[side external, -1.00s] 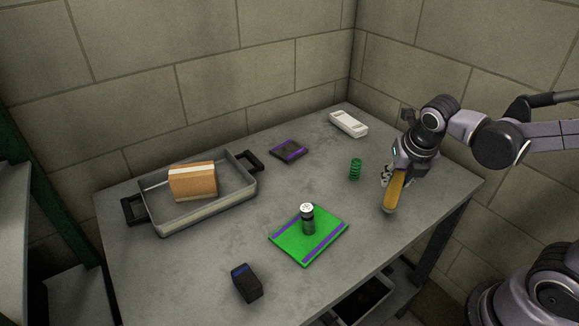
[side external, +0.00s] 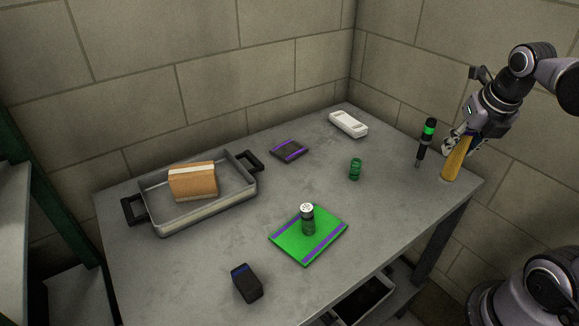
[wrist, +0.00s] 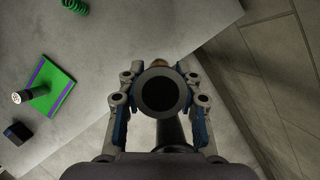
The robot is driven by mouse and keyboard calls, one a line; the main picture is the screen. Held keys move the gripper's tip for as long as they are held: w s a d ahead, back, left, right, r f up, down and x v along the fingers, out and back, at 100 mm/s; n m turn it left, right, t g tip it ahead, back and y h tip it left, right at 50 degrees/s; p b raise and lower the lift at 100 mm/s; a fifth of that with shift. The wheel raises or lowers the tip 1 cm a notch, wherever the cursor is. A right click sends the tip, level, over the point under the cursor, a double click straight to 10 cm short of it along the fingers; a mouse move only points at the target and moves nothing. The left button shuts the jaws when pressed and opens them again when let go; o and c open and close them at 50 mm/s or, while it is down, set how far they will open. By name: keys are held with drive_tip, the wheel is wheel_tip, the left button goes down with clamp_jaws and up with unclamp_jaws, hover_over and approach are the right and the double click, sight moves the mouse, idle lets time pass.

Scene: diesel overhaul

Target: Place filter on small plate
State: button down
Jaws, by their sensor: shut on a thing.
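My gripper (side external: 455,144) is shut on a yellow cylinder (side external: 458,163), which hangs tilted near the table's right edge. I cannot tell whether its lower end touches the table. In the wrist view my gripper (wrist: 160,98) grips a round part with a dark, hollow end (wrist: 160,92). The small dark plate (side external: 288,151) with purple stripes lies bare at the back of the table. I cannot tell for certain which thing is the filter. A dark cylinder with a white top (side external: 307,218) stands on the larger green plate (side external: 287,239). An orange-brown block with a white band (side external: 193,182) sits in the tray.
A metal tray (side external: 170,226) with black handles stands at the left. A green spring (side external: 355,169) and a white box (side external: 348,124) lie at the back right. A black and green upright tool (side external: 428,142) is close to my gripper. A dark block (side external: 246,283) sits at the front.

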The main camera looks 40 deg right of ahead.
drive_tip(key=shift+w+d+r, duration=0.15)
drive_tip(key=shift+w+r, duration=0.05)
drive_tip(key=shift+r, duration=0.1)
drive_tip(key=w+r, duration=0.3)
drive_tip(key=w, duration=0.6)
drive_tip(key=w+r, duration=0.2)
drive_tip(key=w, duration=0.7)
drive_tip(key=w+a+f, duration=0.2)
drive_tip(key=w, duration=0.6)
drive_tip(key=w+a+f, duration=0.2)
drive_tip(key=w+a, duration=0.1)
drive_tip(key=w, duration=0.5)
drive_tip(key=w+a+f, duration=0.6)
drive_tip(key=a+f, duration=0.4)
drive_tip(key=shift+w+f+n, duration=0.3)
drive_tip(key=shift+w+f, duration=0.05)
drive_tip(key=shift+f, duration=0.05)
drive_tip(key=shift+f, duration=0.2)
drive_tip(key=c, duration=0.9)
unclamp_jaws()
